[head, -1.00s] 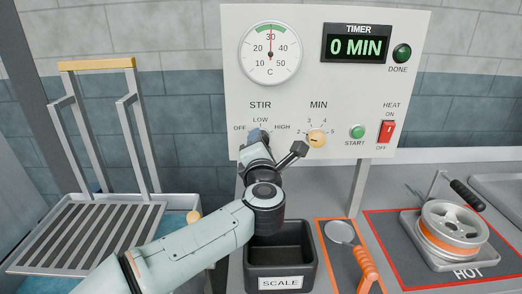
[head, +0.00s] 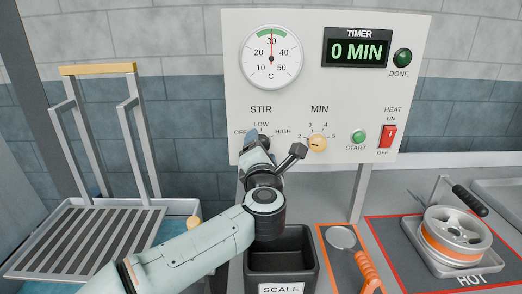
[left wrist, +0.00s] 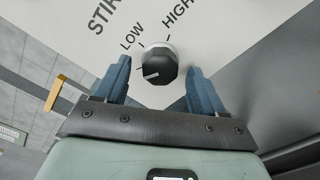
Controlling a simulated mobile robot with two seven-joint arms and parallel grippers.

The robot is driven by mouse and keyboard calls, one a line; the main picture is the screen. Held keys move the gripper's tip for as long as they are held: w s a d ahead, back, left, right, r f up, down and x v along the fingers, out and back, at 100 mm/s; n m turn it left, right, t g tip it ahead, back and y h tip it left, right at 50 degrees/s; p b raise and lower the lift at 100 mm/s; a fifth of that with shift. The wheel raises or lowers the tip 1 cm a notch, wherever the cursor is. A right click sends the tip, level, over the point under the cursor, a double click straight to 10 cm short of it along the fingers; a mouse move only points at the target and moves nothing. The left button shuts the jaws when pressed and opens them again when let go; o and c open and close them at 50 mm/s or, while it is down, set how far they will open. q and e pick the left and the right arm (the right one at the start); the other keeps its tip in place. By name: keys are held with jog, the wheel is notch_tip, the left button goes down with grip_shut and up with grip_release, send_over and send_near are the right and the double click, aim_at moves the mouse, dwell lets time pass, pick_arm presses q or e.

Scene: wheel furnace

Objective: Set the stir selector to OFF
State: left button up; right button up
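The stir selector is a black round knob (left wrist: 160,66) with a white pointer line. In the left wrist view the line points left and slightly down, towards a small tick beside the left finger. The LOW and HIGH labels show above the knob; the OFF label is hidden there. My left gripper (left wrist: 160,70) is open, one blue finger on each side of the knob, with gaps visible on both sides. In the head view my left gripper (head: 256,140) is at the STIR dial and mostly covers the knob.
Below are the black SCALE bin (head: 311,262) and the wheel (head: 457,236) on the HOT area.

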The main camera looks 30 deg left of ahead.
pick_arm(q)
jog(key=v, duration=1.3)
jog(key=shift+d, duration=0.15)
jog(key=shift+s+f, duration=0.1)
